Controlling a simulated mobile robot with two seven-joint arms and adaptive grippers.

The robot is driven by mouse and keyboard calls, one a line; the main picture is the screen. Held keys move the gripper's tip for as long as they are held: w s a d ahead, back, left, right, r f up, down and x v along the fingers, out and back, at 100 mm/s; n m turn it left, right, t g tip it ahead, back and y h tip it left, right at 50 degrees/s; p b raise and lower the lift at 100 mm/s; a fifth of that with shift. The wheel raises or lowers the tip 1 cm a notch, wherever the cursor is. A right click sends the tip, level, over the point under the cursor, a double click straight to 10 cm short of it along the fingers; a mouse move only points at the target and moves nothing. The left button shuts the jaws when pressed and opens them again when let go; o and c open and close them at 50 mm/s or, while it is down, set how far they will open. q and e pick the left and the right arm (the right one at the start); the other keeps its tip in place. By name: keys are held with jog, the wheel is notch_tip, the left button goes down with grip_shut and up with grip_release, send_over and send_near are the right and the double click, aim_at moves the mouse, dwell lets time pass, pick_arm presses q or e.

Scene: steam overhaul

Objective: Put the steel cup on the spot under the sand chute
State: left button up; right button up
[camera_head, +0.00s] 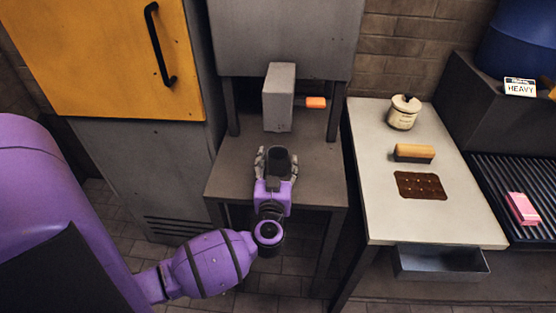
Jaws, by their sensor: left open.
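A dark grey steel cup (281,160) stands upright on the low grey-brown shelf (226,181). My purple left gripper (276,164) is open, with its fingers on either side of the cup; I cannot tell whether they touch it. A grey box-shaped chute (279,97) with an orange handle (316,102) is just behind the cup, under the large grey cabinet. The spot under the chute is not clearly visible. My right gripper is not in view.
Thin legs and a yellow-doored cabinet (103,55) flank the shelf.

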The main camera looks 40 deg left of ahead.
pick_arm(q)
jog(key=s+d+f+m+t+h, duration=0.1)
jog(key=s+d+m+t+h, duration=0.45)
jog(key=s+d, duration=0.9)
jog(key=s+d+f+m+g+h, duration=0.2)
jog(key=s+d+f+g+h, duration=0.35)
jog(key=s+f, duration=0.2)
jog(key=s+a+f+g, duration=0.2)
jog(key=s+f+g, duration=0.2)
jog(key=s, duration=0.5)
jog(key=s+a+f+g+y, duration=0.1)
jog(key=s+a+f+g, duration=0.1)
jog(key=s+f, duration=0.7)
jog(key=shift+s+g, duration=0.55)
jog(key=shift+g, duration=0.35)
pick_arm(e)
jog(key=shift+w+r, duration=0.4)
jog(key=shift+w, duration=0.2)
pick_arm(q)
jog(key=shift+n, duration=0.25)
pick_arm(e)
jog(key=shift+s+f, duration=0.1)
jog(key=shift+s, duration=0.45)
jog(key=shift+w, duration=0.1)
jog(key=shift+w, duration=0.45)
